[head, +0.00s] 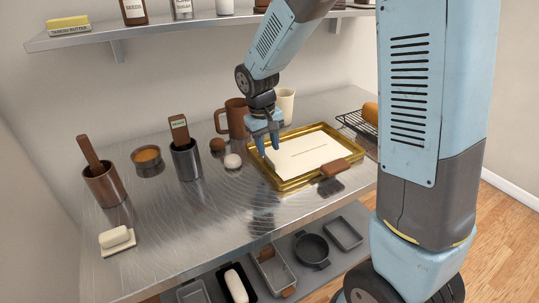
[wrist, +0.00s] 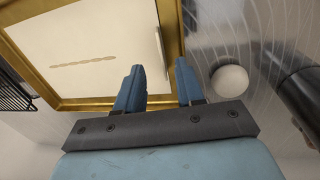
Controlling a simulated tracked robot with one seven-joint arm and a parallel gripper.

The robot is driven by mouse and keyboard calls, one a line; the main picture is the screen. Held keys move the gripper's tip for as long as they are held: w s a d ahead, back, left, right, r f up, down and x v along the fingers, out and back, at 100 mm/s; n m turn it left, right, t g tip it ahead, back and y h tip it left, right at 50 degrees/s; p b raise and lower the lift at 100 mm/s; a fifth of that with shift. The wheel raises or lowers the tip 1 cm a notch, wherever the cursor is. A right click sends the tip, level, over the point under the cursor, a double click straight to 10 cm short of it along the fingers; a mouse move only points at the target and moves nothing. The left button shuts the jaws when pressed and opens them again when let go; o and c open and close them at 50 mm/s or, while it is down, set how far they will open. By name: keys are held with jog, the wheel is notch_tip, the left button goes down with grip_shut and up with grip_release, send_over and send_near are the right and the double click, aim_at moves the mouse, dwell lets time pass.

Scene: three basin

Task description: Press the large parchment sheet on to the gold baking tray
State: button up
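The gold baking tray (head: 289,185) sits on the metal counter at the right, and its gold rim also shows in the wrist view (wrist: 90,103). The large parchment sheet (head: 312,158) lies inside the tray, a white sheet with a line of marking across it; it fills the upper left of the wrist view (wrist: 90,35). My gripper (head: 268,149) is over the tray's left side, fingers pointing down. In the wrist view the blue fingers (wrist: 160,82) are apart with nothing clearly between them. Whether the fingertips touch sheet or rim I cannot tell.
A white egg-like ball (head: 232,161) and a brown one (head: 217,144) sit left of the tray, with a brown mug (head: 236,117) behind. A wire rack (head: 356,123) stands behind right. The front counter is mostly clear.

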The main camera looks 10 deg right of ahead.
notch_tip(320, 180, up, 8)
jog(key=a, duration=0.1)
jog(key=s+d+r+m+t, duration=0.1)
jog(key=s+d+r, duration=0.2)
jog(key=s+d, duration=0.2)
jog(key=s+d+r+m+t+y, duration=0.1)
jog(key=s+d+r, duration=0.3)
jog(key=s, duration=0.5)
jog(key=s+d+r+m+t, duration=0.2)
jog(key=s+d+r+t, duration=0.1)
jog(key=s+d, duration=0.4)
jog(key=shift+s+r, duration=0.35)
jog(key=shift+r, duration=0.15)
